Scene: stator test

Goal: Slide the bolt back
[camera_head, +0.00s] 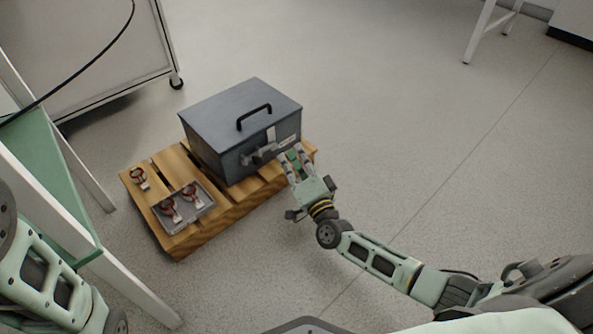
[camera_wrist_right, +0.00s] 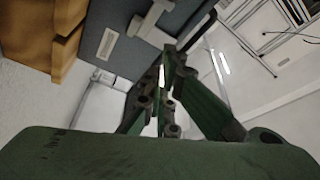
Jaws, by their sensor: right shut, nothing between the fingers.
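A dark grey metal box (camera_head: 215,151) with a black top handle stands closed on a wooden pallet. A light grey bolt (camera_head: 262,154) sits on the box's front face; it also shows in the right wrist view (camera_wrist_right: 150,20). My right gripper (camera_head: 290,154) is at the right part of the box's front, close to the bolt. In the right wrist view its fingers (camera_wrist_right: 172,62) are together with nothing seen between them. I cannot tell whether they touch the bolt. Part of my left arm shows at the lower left, but its gripper is out of view.
The wooden pallet (camera_head: 228,209) carries a grey tray (camera_head: 193,221) with two red and silver parts and one more part (camera_head: 139,177) beside it. A green-topped table (camera_head: 48,180) is at the left. A wheeled cabinet (camera_head: 95,50) stands behind.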

